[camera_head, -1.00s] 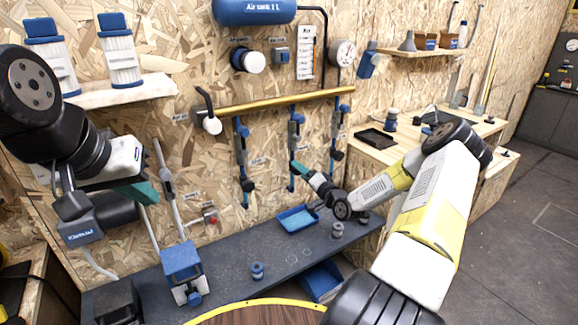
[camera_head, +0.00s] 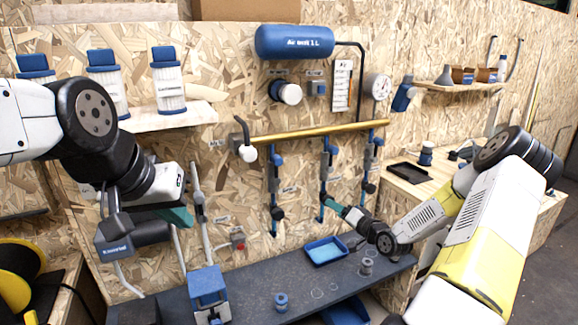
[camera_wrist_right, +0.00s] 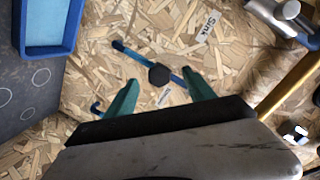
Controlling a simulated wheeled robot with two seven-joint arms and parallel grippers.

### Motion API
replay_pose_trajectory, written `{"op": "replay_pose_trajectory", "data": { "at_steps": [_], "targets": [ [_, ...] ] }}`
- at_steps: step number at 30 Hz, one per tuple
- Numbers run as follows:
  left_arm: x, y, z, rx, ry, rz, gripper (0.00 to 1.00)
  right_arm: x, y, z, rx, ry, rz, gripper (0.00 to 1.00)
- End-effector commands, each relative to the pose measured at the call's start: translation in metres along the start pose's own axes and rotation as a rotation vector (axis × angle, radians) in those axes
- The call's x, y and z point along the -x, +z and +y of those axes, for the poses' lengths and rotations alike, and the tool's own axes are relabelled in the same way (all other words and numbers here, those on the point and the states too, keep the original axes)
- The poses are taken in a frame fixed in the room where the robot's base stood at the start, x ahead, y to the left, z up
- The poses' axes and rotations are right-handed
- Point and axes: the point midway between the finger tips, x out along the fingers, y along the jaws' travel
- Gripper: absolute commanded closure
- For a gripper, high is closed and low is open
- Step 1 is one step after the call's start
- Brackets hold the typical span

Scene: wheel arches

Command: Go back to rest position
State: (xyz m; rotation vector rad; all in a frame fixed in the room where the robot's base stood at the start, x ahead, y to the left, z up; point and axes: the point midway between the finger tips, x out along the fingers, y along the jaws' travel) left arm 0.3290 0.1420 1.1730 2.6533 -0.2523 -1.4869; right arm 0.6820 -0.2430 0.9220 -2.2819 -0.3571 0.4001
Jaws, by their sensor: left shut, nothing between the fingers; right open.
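My left gripper (camera_head: 178,215) is at the left of the head view, its teal fingers pointing down right, shut and empty, in front of the wall near a pale hose. My right gripper (camera_head: 331,201) is at the wall in the middle, over the lower part of a hanging blue pipe with a valve (camera_head: 326,160). In the right wrist view my right gripper (camera_wrist_right: 160,90) is open. A blue pipe with a black knob (camera_wrist_right: 159,75) shows beyond and between its fingertips. I cannot tell whether they touch.
A dark bench with a blue tray (camera_head: 325,251) lies below the right gripper. A brass pipe (camera_head: 310,133) runs along the wall above. A shelf with filter cartridges (camera_head: 168,83) is above the left gripper. A wooden table (camera_head: 405,180) stands at right.

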Motion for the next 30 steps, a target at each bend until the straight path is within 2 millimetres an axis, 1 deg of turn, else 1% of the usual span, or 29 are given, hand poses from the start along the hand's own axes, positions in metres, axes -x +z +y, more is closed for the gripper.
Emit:
{"op": "replay_pose_trajectory", "data": {
  "at_steps": [1, 4, 7, 11, 14, 19, 23, 24, 26, 27, 30],
  "targets": [
    [0.0, 0.0, 0.0, 0.0, 0.0, 0.0, 1.0, -0.002, -0.003, -0.013, 0.072, 0.039, -0.052, 0.37],
    [0.0, 0.0, 0.0, 0.0, 0.0, 0.0, 1.0, 0.003, -0.006, -0.03, 0.201, 0.147, -0.154, 0.37],
    [0.0, 0.0, 0.0, 0.0, 0.0, 0.0, 1.0, 0.015, -0.014, -0.05, 0.318, 0.25, -0.235, 0.37],
    [0.0, 0.0, 0.0, 0.0, 0.0, 0.0, 1.0, 0.041, -0.028, -0.081, 0.441, 0.377, -0.316, 0.37],
    [0.0, 0.0, 0.0, 0.0, 0.0, 0.0, 1.0, 0.067, -0.037, -0.109, 0.513, 0.462, -0.364, 0.37],
    [0.0, 0.0, 0.0, 0.0, 0.0, 0.0, 1.0, 0.124, -0.046, -0.162, 0.58, 0.574, -0.425, 0.37],
    [0.0, 0.0, 0.0, 0.0, 0.0, 0.0, 1.0, 0.174, -0.041, -0.203, 0.59, 0.617, -0.469, 0.37],
    [0.0, 0.0, 0.0, 0.0, 0.0, 0.0, 1.0, 0.191, -0.036, -0.215, 0.587, 0.622, -0.485, 0.37],
    [0.0, 0.0, 0.0, 0.0, 0.0, 0.0, 1.0, 0.215, -0.028, -0.232, 0.576, 0.62, -0.51, 0.37],
    [0.0, 0.0, 0.0, 0.0, 0.0, 0.0, 1.0, 0.231, -0.02, -0.243, 0.568, 0.614, -0.528, 0.37],
    [0.0, 0.0, 0.0, 0.0, 0.0, 0.0, 1.0, 0.268, -0.001, -0.266, 0.546, 0.58, -0.575, 0.37]
  ]
}}
